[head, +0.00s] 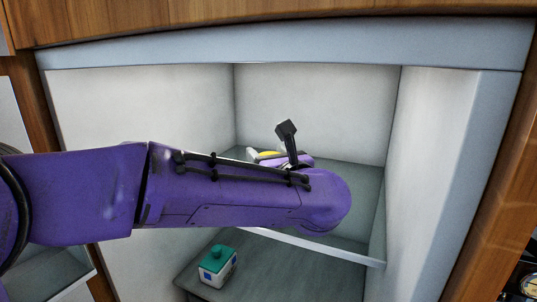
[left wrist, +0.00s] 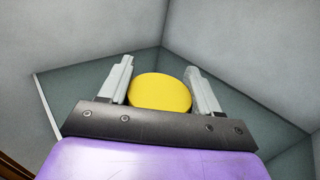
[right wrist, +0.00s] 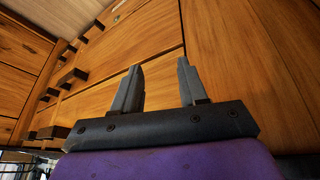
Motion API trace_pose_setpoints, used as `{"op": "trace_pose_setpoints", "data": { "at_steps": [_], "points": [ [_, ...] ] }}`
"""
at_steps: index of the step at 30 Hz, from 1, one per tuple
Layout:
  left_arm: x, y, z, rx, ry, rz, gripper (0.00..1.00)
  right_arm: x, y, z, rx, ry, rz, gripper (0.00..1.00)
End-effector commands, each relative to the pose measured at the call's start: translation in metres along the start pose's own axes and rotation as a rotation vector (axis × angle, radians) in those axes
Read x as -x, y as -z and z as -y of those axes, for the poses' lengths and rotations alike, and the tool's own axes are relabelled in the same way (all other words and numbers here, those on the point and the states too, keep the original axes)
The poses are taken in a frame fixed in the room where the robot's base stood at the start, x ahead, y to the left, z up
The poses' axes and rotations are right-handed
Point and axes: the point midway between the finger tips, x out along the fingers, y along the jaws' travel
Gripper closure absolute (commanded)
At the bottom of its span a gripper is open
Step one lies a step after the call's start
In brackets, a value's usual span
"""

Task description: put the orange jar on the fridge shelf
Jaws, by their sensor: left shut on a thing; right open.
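My left arm reaches into the open fridge, over its upper glass shelf (head: 355,180). My left gripper (left wrist: 158,64) is shut on a round thing with a yellow top, taken to be the orange jar (left wrist: 160,92), with one finger on each side. In the head view only a small yellow part of the jar (head: 269,154) shows past my arm. Its body is hidden, and I cannot tell whether it touches the shelf (left wrist: 75,82). My right gripper (right wrist: 159,64) is open and empty, outside the fridge in front of wooden cabinet fronts.
A white carton with a green top (head: 217,265) stands on the lower shelf (head: 290,270). White fridge walls close in at the left, back and right (head: 430,150). The visible upper shelf to the right of my arm is clear. Wooden drawers (right wrist: 120,45) face my right gripper.

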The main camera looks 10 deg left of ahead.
Motion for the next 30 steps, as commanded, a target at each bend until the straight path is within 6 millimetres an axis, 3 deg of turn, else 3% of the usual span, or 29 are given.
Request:
{"op": "trace_pose_setpoints", "data": {
  "at_steps": [4,5,7,15,18,20,24,30],
  "points": [
    [0.0,0.003,0.0,0.003,0.001,0.002,1.0,-0.006,-0.003,0.0,0.0,0.0,0.001,0.57],
    [0.0,0.004,0.0,0.001,0.0,0.0,0.34,-0.006,-0.003,0.0,0.0,0.0,0.001,0.57],
    [0.0,0.003,0.0,0.001,0.0,0.0,0.12,-0.004,-0.002,0.0,0.0,0.0,0.001,0.57],
    [0.0,0.002,0.0,0.001,0.0,0.0,0.12,-0.004,-0.002,0.0,0.0,0.0,0.0,0.57],
    [0.0,-0.006,0.0,-0.001,0.0,0.0,0.12,0.006,0.002,-0.001,0.0,0.0,0.0,0.57],
    [0.012,0.005,0.0,0.003,0.001,0.001,0.12,-0.012,-0.005,0.001,0.0,0.0,0.0,0.57],
    [0.043,0.006,0.0,0.004,0.001,0.002,0.12,-0.031,-0.013,0.003,0.0,0.0,0.001,0.57],
    [0.072,0.002,0.0,0.001,0.0,0.001,0.12,-0.042,-0.018,0.004,0.0,0.0,0.001,0.57]
  ]
}}
